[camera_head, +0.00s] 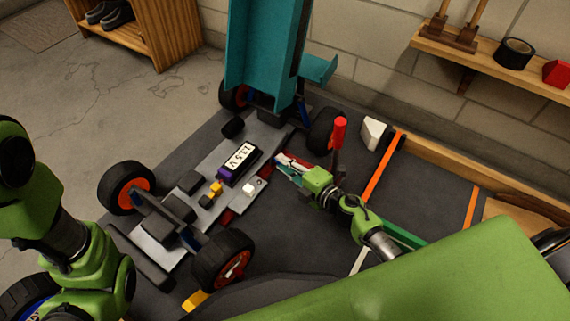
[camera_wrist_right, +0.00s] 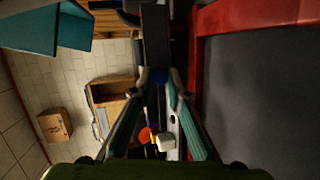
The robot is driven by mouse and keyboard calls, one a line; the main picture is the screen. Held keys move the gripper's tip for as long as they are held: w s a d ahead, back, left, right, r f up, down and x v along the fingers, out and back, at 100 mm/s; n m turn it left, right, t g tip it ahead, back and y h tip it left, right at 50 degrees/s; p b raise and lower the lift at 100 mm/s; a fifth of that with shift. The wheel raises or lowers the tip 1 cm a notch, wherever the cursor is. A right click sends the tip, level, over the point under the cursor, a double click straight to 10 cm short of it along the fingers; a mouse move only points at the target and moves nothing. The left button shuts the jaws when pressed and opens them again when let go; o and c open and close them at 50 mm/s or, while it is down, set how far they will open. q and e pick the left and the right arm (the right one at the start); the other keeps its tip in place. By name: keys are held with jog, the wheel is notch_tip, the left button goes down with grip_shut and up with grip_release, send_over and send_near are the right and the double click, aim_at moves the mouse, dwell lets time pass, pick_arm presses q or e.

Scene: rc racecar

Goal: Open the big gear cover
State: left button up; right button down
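The RC car chassis (camera_head: 205,160) lies on a dark surface, with its teal body shell (camera_head: 265,45) raised at the back. I cannot single out the big gear cover with certainty. A small black rounded part (camera_head: 233,127) sits at the chassis's rear left. My right gripper (camera_head: 279,164) is beside the chassis's right edge, at its rear half. In the wrist view, the right gripper (camera_wrist_right: 160,77) has its fingers partly apart. A small blue part shows between the fingertips, near a dark block (camera_wrist_right: 156,38); I see no clear grip on it. My left arm shows at left, its fingers out of view.
A red-handled tool (camera_head: 339,133) stands behind my right gripper. Black wheels (camera_head: 126,187) flank the chassis. Orange dividers (camera_head: 383,168) and a wall shelf (camera_head: 480,62) are at right.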

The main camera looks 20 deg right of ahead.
jog(key=shift+d+f+n+y, duration=0.1)
jog(key=shift+d+n+y, duration=0.2)
jog(key=shift+d, duration=0.1)
jog(key=shift+s+d+n+g+y, duration=0.25)
jog(key=shift+d+n+g+y, duration=0.15)
jog(key=shift+y, duration=0.2)
jog(key=c, duration=2)
grip_release()
jog(key=shift+o, duration=0.2)
jog(key=v, duration=1.2)
